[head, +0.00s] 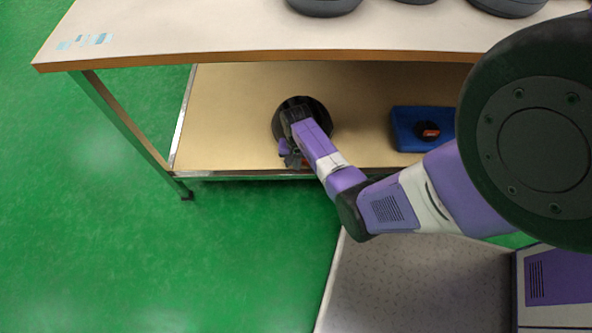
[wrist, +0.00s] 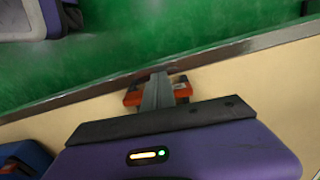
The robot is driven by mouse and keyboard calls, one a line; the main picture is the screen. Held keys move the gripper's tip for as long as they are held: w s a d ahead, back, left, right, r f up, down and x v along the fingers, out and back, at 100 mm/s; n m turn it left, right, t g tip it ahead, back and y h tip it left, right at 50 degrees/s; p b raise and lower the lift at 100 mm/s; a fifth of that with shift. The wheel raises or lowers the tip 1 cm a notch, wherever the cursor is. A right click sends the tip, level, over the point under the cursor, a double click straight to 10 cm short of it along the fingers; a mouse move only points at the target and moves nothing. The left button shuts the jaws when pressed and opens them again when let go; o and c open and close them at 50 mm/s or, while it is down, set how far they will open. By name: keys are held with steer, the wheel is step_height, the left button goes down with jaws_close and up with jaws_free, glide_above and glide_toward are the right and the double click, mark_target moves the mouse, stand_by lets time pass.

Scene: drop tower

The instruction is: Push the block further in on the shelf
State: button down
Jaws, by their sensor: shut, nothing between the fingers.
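An orange-red block with dark parts (wrist: 133,98) lies on the lower shelf close to its front metal edge. In the wrist view, my shut grey fingers (wrist: 158,88) cross in front of its middle, so that part is hidden. I cannot tell whether they touch it. In the head view, my gripper (head: 292,158) is under the tabletop at the shelf's front edge, and only a bit of the block (head: 304,164) shows beside it.
A blue bin (head: 405,128) with a dark and orange item (head: 428,130) inside stands on the shelf to the right. The tabletop (head: 220,35) overhangs the shelf, with dark round objects (head: 325,5) on it. A table leg (head: 125,125) stands at the left.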

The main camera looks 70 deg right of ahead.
steer(key=w+d+b, duration=0.1)
steer(key=d, duration=0.2)
steer(key=d+b, duration=0.1)
steer(key=d, duration=0.2)
steer(key=w+d+b, duration=0.1)
steer(key=d, duration=0.2)
steer(key=shift+w+f, duration=0.1)
steer(key=shift+w, duration=0.25)
steer(key=shift+w+d+r+b, duration=0.1)
steer(key=shift+d+r+b, duration=0.15)
steer(key=shift+d, duration=0.3)
steer(key=shift+a, duration=0.1)
